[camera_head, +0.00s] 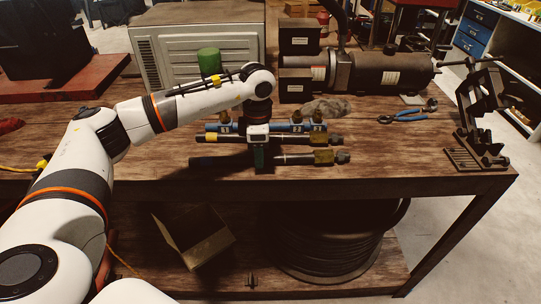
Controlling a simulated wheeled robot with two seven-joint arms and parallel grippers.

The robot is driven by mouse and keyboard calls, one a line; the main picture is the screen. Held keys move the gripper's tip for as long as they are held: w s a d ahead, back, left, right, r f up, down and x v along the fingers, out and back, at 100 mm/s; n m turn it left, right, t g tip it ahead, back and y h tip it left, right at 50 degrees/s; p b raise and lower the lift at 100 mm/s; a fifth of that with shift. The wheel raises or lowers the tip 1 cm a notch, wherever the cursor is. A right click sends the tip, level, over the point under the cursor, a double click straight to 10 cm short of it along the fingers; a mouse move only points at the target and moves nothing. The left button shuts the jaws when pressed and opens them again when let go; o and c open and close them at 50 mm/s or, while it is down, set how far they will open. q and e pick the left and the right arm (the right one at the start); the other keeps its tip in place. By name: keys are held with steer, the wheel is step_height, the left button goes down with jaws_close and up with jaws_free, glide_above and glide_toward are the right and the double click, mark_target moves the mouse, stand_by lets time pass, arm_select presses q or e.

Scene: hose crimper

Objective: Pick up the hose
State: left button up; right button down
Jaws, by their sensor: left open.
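Two short dark hose pieces lie on the wooden workbench, roughly left to right. The front hose (297,159) has a brass fitting at its right end. The rear hose (291,140) also has a brass fitting at its right end and a yellow mark near its left part. My left gripper (259,158) points down over the front hose, across its middle, with open jaws. The gripper body hides parts of both hoses. I cannot tell whether the fingers touch the front hose. My right gripper is not in view.
Behind the hoses is a blue bar with brass fittings (291,127). Blue-handled pliers (409,116), a grey rag (328,107) and a metal stand (480,115) are to the right. A large cylindrical machine (390,72) stands behind. Bench surface is clear at front right.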

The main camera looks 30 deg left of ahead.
arm_select(q)
steer(key=shift+f, duration=0.5)
jaws_close()
steer(key=shift+r, duration=0.1)
steer(key=shift+w, duration=0.1)
